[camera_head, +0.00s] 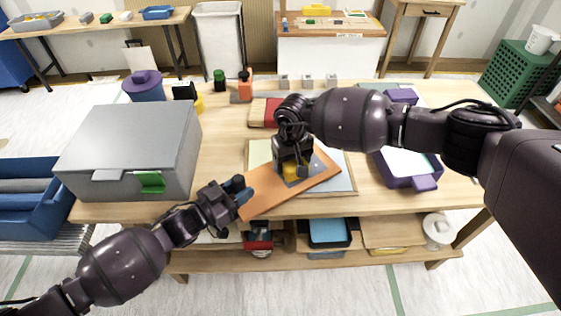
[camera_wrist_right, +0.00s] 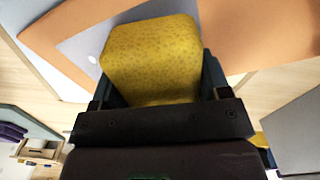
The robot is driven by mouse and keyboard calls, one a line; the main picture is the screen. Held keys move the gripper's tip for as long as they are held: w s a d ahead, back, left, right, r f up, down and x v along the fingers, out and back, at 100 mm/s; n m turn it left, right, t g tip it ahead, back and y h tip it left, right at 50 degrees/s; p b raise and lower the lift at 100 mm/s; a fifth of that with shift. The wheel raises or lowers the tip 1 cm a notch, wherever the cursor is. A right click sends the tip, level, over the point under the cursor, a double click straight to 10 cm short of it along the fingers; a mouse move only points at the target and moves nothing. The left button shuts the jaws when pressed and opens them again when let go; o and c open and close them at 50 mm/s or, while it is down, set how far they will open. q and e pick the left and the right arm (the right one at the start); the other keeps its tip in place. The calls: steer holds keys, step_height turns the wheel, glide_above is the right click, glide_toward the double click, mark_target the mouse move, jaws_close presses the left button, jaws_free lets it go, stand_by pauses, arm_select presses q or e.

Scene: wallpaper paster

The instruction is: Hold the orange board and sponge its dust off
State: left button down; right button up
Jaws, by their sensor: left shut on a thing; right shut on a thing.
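The orange board (camera_head: 265,196) lies at a slant over a pale panel at the front of the table; it also shows in the right wrist view (camera_wrist_right: 262,36). My left gripper (camera_head: 239,190) is shut on the board's left end. My right gripper (camera_head: 294,168) points down over the board's middle, shut on a yellow sponge (camera_wrist_right: 152,58). The sponge is partly hidden by the fingers in the head view. A grey dust patch (camera_wrist_right: 88,46) shows on the board beside the sponge. I cannot tell whether the sponge touches the board.
A grey lidded box (camera_head: 135,140) with a green latch stands left of the board. A purple-rimmed tray (camera_head: 403,180) stands to the right, below my right arm. A purple-lidded pot (camera_head: 145,88) and small bottles stand behind. A lower shelf (camera_head: 215,262) holds several containers.

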mark_target(277, 175)
arm_select(q)
steer(key=shift+f, duration=0.2)
arm_select(e)
steer(key=d, duration=0.1)
steer(key=w+d, duration=0.1)
steer(key=shift+w+d+f, duration=0.15)
steer(key=shift+w+d, duration=0.05)
steer(key=shift+d, duration=0.15)
steer(key=s+a, duration=0.1)
steer(key=a, duration=0.1)
steer(key=s+a, duration=0.1)
steer(key=a, duration=0.1)
steer(key=s+a, duration=0.1)
steer(key=a, duration=0.1)
steer(key=shift+s+a, duration=0.35)
step_height(277, 175, up, 8)
steer(key=shift+d, duration=0.2)
steer(key=shift+w, duration=0.1)
steer(key=o, duration=0.3)
steer(key=shift+c, duration=1.2)
arm_select(q)
steer(key=c, duration=0.7)
jaws_free()
steer(key=shift+r, duration=0.1)
